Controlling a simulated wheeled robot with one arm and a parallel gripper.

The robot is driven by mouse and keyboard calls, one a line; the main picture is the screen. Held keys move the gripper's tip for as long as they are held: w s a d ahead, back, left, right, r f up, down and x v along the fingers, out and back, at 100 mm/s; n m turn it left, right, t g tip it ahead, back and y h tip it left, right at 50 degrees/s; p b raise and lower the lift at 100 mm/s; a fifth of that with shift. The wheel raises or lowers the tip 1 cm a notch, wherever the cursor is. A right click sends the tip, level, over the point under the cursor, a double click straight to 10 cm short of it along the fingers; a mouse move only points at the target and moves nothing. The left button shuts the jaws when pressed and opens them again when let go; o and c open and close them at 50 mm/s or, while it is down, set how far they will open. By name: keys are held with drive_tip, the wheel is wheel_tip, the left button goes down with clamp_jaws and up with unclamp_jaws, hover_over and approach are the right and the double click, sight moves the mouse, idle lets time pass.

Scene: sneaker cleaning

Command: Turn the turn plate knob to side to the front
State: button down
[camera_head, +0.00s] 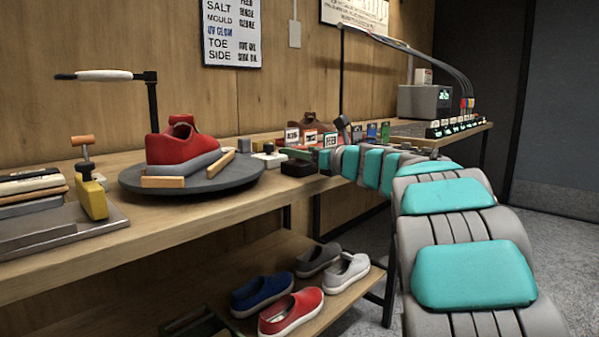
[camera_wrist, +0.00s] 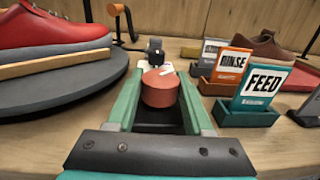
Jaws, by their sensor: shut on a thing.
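The turn plate knob (camera_wrist: 162,90) is a round red-orange knob with a pale mark on its top, towards the far right edge. It sits over a dark base in the wrist view. My gripper (camera_wrist: 161,98) has its green fingers on either side of the knob and is shut on it. In the head view my gripper (camera_head: 314,157) reaches the bench from the right, by a black box (camera_head: 298,168), and hides the knob. The round grey turn plate (camera_head: 240,183) carries a red sneaker (camera_head: 182,147) between orange-tan bars. The plate also shows in the wrist view (camera_wrist: 60,98).
Cards reading RINSE (camera_wrist: 233,66) and FEED (camera_wrist: 263,87) stand close to the right of my gripper. A brown shoe (camera_wrist: 264,48) is behind them. Several shoes lie on the lower shelf (camera_head: 240,262).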

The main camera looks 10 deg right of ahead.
drive_tip(key=shift+f+h+b, duration=0.3)
drive_tip(key=shift+f+b, duration=0.1)
drive_tip(key=shift+b, duration=0.1)
drive_tip(key=shift+r+m+t+h+b, duration=0.15)
drive_tip(key=shift+m+t+h+b, duration=0.6)
drive_tip(key=shift+b, duration=0.3)
drive_tip(key=m+t+h, duration=0.1)
drive_tip(key=m+h, duration=0.1)
drive_tip(key=shift+a+r+h+b, duration=0.1)
drive_tip(key=shift+r+h+b, duration=0.05)
drive_tip(key=shift+h+b, duration=0.25)
drive_tip(key=m+h+p, duration=0.1)
drive_tip(key=h, duration=0.1)
drive_tip(key=m+h, duration=0.1)
drive_tip(key=shift+r+t+h+p, duration=0.25)
drive_tip(key=shift+r+h+p, duration=0.05)
drive_tip(key=shift+h+p, duration=0.1)
drive_tip(key=m+h+p, duration=0.2)
drive_tip(key=h, duration=0.1)
drive_tip(key=shift+p, duration=0.4)
drive_tip(key=shift+m, duration=0.25)
drive_tip(key=shift+f+h+p, duration=0.2)
drive_tip(key=shift+h+p, duration=0.15)
drive_tip(key=shift+h, duration=0.1)
